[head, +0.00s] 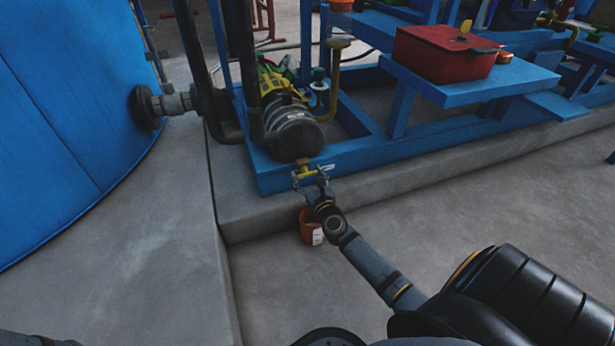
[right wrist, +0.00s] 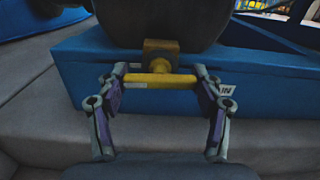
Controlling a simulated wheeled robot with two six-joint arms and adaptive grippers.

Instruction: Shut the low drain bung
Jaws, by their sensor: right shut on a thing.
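The low drain bung (head: 303,163) is a small brass fitting under the round end of the dark pump. In the right wrist view it shows as a square brass body (right wrist: 160,52) with a yellow crossbar (right wrist: 160,80) lying level in front. My right gripper (head: 312,177) reaches it from the front. In the right wrist view the gripper (right wrist: 160,84) has one finger at each end of the crossbar and is shut on it. The bung's seat is hidden behind its body. My left gripper is not in view.
The pump (head: 293,130) sits on a blue steel skid (head: 350,158) on a concrete plinth. An orange bucket (head: 307,228) stands on the floor below my right wrist. A blue tank (head: 60,110) is at left. A red box (head: 445,52) rests on a blue shelf (head: 500,84).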

